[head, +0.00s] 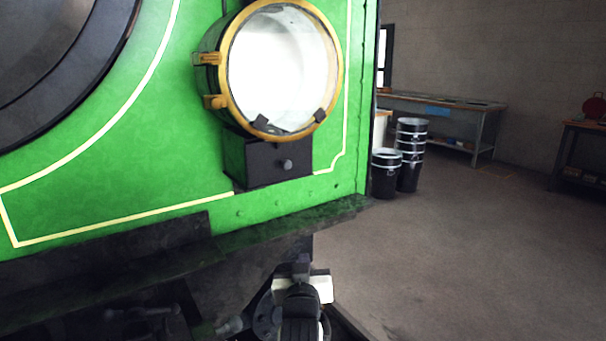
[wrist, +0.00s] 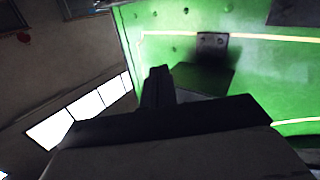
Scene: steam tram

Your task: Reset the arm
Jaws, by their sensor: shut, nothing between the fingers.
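My gripper (wrist: 158,88) shows in the wrist view as dark fingers above a wide black body. The fingers are together and nothing is held between them. The green tram panel (wrist: 270,75) with its pale yellow line is behind and to the right of the fingers; I cannot tell how far off it is. In the head view, a black and white part of my arm shows at the bottom centre, below the tram's front edge. The fingers cannot be made out clearly there.
The green steam tram front (head: 130,170) fills the left of the head view. Its brass-rimmed lamp (head: 283,65) sits on a black box (head: 268,160). Black drums (head: 410,155), a workbench (head: 440,103) and a side table (head: 585,135) stand behind. The floor at right is clear.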

